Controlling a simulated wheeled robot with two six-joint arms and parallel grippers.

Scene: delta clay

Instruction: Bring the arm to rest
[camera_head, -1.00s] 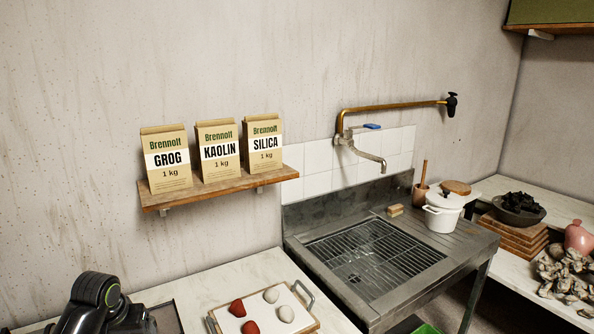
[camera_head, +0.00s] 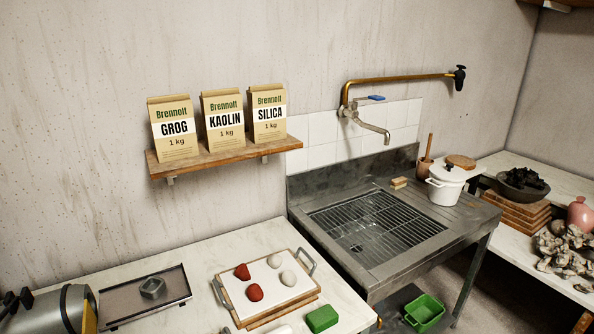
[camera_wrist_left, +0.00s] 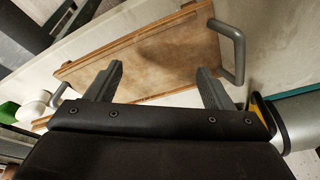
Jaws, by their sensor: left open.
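My left gripper (camera_wrist_left: 162,78) shows in the left wrist view, its two dark fingers wide apart with nothing held between them. Beyond the fingers is a brown wooden board (camera_wrist_left: 150,55) with a grey handle at each end. I cannot tell if the fingers touch it. No gripper can be made out in the head view, and my right gripper is in neither view.
A tray (camera_head: 308,294) with red and pale lumps stands on the counter, beside a green block (camera_head: 322,319). A dark tray (camera_head: 125,308) and a metal cylinder (camera_head: 45,310) are at left. The sink (camera_head: 375,230) is at right; a shelf (camera_head: 225,155) holds three bags.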

